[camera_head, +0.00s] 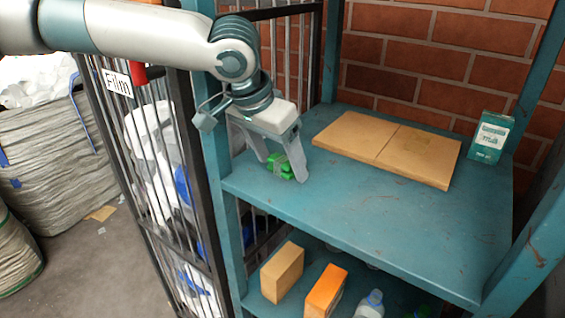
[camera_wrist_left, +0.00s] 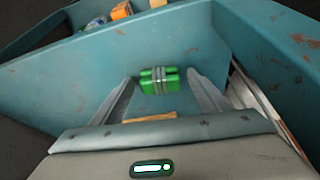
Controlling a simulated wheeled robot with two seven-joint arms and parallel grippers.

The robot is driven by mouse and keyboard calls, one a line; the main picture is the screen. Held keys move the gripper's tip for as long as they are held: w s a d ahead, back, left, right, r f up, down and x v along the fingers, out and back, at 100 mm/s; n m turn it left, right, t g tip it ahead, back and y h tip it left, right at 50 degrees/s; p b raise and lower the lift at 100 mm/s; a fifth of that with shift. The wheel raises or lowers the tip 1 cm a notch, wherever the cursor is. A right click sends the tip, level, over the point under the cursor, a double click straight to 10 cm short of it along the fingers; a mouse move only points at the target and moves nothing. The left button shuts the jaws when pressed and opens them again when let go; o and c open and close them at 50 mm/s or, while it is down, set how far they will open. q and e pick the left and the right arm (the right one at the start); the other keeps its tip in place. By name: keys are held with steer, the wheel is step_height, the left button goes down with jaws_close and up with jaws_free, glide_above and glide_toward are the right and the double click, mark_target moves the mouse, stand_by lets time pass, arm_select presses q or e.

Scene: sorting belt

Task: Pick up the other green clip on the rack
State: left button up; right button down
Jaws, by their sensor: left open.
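A green clip (camera_head: 279,166) lies on the upper teal shelf of the rack (camera_head: 350,215), near its left edge. It has a grey band around its middle, seen in the left wrist view (camera_wrist_left: 158,80). My left gripper (camera_head: 286,172) is open above the shelf, with its fingers reaching down on either side of the clip. In the left wrist view the clip lies between and a little beyond the two fingertips, apart from both. My right gripper is not in view.
A flat cardboard piece (camera_head: 387,148) and a teal box (camera_head: 489,137) sit farther back on the upper shelf. The lower shelf holds a tan box (camera_head: 282,272), an orange box (camera_head: 326,291) and a bottle (camera_head: 369,304). A barred cage labelled Film (camera_head: 117,83) stands left.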

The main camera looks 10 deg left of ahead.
arm_select(q)
steer(key=shift+c, duration=0.6)
steer(key=c, duration=1)
steer(key=shift+r, duration=0.15)
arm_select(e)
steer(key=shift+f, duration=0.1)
